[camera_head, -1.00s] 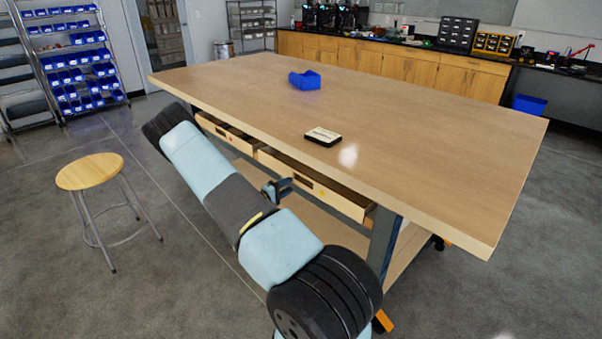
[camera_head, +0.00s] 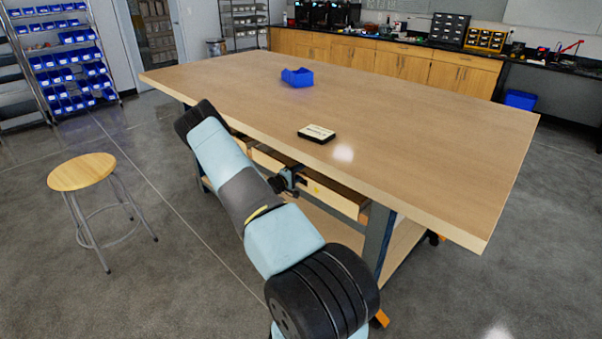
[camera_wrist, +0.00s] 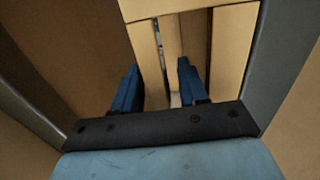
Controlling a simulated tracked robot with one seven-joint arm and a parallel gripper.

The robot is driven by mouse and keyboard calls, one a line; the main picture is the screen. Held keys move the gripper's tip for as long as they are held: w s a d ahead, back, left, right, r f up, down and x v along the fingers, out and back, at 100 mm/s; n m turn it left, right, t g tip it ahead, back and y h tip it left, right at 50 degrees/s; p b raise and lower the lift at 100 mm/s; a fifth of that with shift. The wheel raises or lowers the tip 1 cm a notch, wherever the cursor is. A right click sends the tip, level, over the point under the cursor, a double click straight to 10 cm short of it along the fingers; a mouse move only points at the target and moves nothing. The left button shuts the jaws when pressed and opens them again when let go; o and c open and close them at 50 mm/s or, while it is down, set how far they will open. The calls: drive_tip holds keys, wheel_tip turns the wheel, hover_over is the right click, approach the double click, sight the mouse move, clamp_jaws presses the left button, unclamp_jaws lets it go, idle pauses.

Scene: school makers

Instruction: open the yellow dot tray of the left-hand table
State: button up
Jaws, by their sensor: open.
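The wooden table (camera_head: 420,130) has drawers under its top. The right drawer (camera_head: 338,199) has a pale front with a small yellow dot and stands partly pulled out, a dark gap showing behind its front. My gripper (camera_head: 290,177) is at this drawer's front, left of the dot, and hides part of it. In the wrist view my gripper (camera_wrist: 160,65) has its two blue fingers apart, with a narrow tan strip running between them. I cannot tell whether the fingers touch it. My arm hides most of the left drawer.
A blue bin (camera_head: 297,77) and a small black-and-cream box (camera_head: 317,133) lie on the tabletop. A round wooden stool (camera_head: 82,172) stands at the left. Bare floor lies between the stool and the table. The table's leg (camera_head: 379,237) is right of the drawer.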

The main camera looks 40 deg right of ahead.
drive_tip(key=shift+d, duration=0.1)
clamp_jaws()
idle(0.4)
